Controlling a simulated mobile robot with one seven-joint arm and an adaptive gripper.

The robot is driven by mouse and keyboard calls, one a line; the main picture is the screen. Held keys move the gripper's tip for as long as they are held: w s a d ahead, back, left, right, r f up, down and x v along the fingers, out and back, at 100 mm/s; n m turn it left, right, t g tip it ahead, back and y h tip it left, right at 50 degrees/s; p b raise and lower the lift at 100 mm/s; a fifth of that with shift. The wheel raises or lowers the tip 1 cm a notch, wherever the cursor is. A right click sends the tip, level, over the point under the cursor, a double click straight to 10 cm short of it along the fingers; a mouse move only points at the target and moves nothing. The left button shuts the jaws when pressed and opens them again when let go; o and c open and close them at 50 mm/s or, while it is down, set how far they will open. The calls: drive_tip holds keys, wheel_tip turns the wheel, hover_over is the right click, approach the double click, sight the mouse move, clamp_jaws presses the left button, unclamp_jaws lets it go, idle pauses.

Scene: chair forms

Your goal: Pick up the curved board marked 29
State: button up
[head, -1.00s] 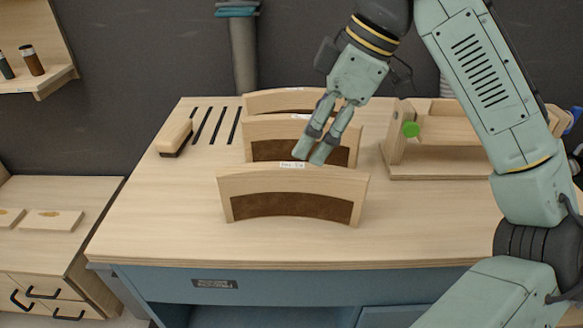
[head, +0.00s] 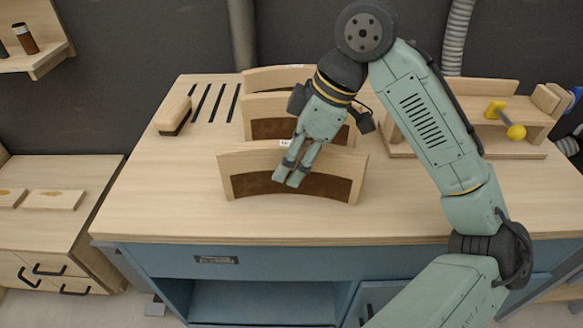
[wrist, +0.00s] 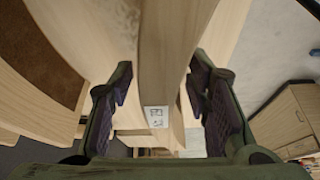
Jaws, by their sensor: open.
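Three curved wooden boards with brown panels stand upright in a row on the workbench: a front board (head: 238,163), a middle board (head: 262,106) and a back board (head: 268,79). A small white label sits on the front board's top edge, partly covered by my gripper; I cannot read a 29 on any board. My gripper (head: 285,180) is open and empty, with its fingers overlapping the front board in the head view. In the wrist view, my open fingers (wrist: 162,78) lie on either side of a board's edge carrying a white label (wrist: 155,117).
A brush (head: 173,115) lies by dark slots in the bench top (head: 150,205) at left. A wooden fixture (head: 515,107) with a yellow knob stands at right, behind my arm. The bench's front strip is clear. A lower drawer cabinet (head: 75,240) stands at left.

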drive_tip(key=shift+f, duration=0.1)
drive_tip(key=shift+c, duration=0.4)
clamp_jaws()
idle(0.4)
